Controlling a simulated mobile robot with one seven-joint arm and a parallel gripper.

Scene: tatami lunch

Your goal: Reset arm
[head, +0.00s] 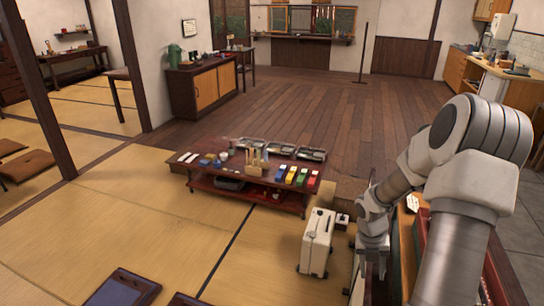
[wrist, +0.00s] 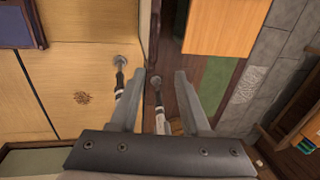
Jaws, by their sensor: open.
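My gripper (head: 372,272) hangs at the lower right of the head view, at the end of my bent arm, pointing down. It is to the right of a white suitcase (head: 316,243) and apart from it in the picture. In the wrist view my gripper (wrist: 160,76) shows two grey fingers spread apart with nothing held between them. Below the fingers lie tatami and dark floor, with two slim dark-handled items (wrist: 120,80) whose kind I cannot tell.
A low dark table (head: 250,192) with trays and coloured boxes stands mid-view. A cabinet (head: 203,88) stands behind it. Wooden furniture (head: 408,240) stands close beside my arm, partly hidden. Floor cushions (head: 122,290) lie at the front. The plank floor (head: 310,105) is clear.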

